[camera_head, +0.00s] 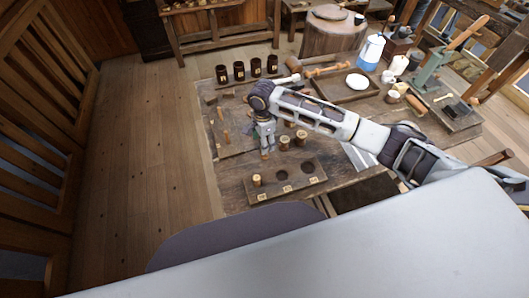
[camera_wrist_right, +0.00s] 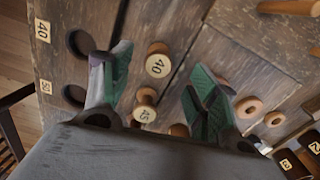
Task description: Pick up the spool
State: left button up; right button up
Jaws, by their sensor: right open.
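Small turned wooden spools stand on the bench. In the right wrist view, a spool labelled 40 (camera_wrist_right: 157,66) and a spool labelled 45 (camera_wrist_right: 145,108) show between my right gripper's fingers. My right gripper (camera_wrist_right: 158,75) is open, its green-padded fingers apart, holding nothing. In the head view it (camera_head: 267,150) points down, just left of two standing spools (camera_head: 284,143) (camera_head: 301,138). Another spool (camera_head: 257,181) sits in the left hole of a wooden rack (camera_head: 289,190). My fingers' height above the spools is hard to judge. My left gripper is out of view.
The rack's other two holes look empty. Dark labelled cups (camera_head: 239,71) line the bench's far left. A tray (camera_head: 340,92) with a white dish (camera_head: 357,81), a blue-and-white bottle (camera_head: 370,52) and a green tool (camera_head: 432,70) stand farther back.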

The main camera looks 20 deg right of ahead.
jog(key=shift+f, duration=0.15)
jog(key=shift+d+f, duration=0.15)
jog(key=shift+f, duration=1.15)
jog(key=shift+d+f, duration=0.1)
jog(key=shift+f, duration=1.2)
jog(key=c, duration=1)
